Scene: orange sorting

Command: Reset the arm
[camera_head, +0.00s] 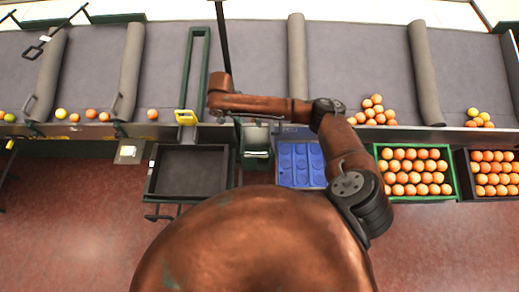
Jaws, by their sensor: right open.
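My right arm comes in from the lower right, bends over the table edge and reaches left across the front of the sorting table. Its right gripper (222,114) is at the far end of the forearm, left of the middle, small and partly hidden by the arm. It is open, and I see no orange in it. My left arm and gripper are not in view.
Oranges lie on the grey table (260,50) between rolled dividers. A green crate (377,160) and a dark crate (463,172) at right are full of oranges. A black crate (190,170) at left is empty. A blue tray (298,165) lies near the middle.

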